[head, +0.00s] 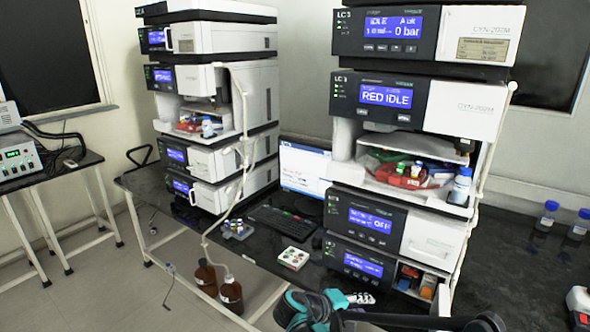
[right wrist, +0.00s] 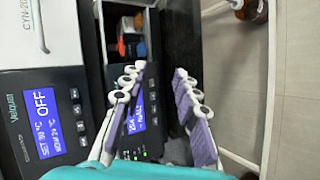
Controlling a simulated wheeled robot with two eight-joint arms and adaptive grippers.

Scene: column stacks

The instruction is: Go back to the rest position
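My right gripper (head: 361,298) is low in the head view, in front of the right column stack (head: 385,98), with only its white fingertips and teal body showing. In the right wrist view the right gripper (right wrist: 158,72) has its two purple-padded fingers spread apart, with nothing between them. Behind its fingers are the lower modules of a stack, one with a blue display reading OFF (right wrist: 45,120). My left gripper is not in view.
A left column stack (head: 215,38) stands farther back on the dark bench. A keyboard (head: 283,224), a small white tray (head: 293,258) and a vial rack (head: 237,229) lie between the stacks. Brown bottles (head: 231,295) stand below. Blue-capped bottles (head: 546,216) are at right.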

